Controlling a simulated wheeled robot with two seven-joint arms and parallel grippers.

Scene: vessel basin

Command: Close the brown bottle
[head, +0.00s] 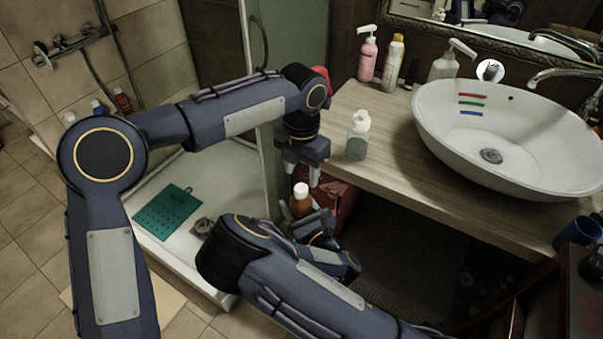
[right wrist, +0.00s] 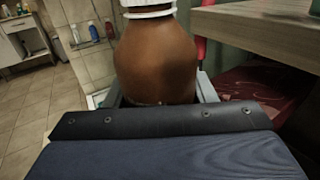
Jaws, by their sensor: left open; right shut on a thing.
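The brown bottle (head: 301,207) is upright in front of the counter edge, with a white top (head: 301,189). In the right wrist view the brown bottle (right wrist: 155,58) fills the middle, with a white ring or cap edge (right wrist: 148,9) at the top of the picture. My right gripper (head: 310,219) is shut on the bottle's body, one finger on each side. My left gripper (head: 302,174) is open and points down just above the white top. I cannot tell whether its fingertips touch the top, or whether the top is fully seated.
The wooden counter (head: 400,150) is close to the right of both grippers. A clear bottle with greenish contents (head: 357,140) stands near its edge. The basin (head: 470,150), a pink pump bottle (head: 367,60) and other bottles are further off. A shower tray with a green mat (head: 168,212) lies left.

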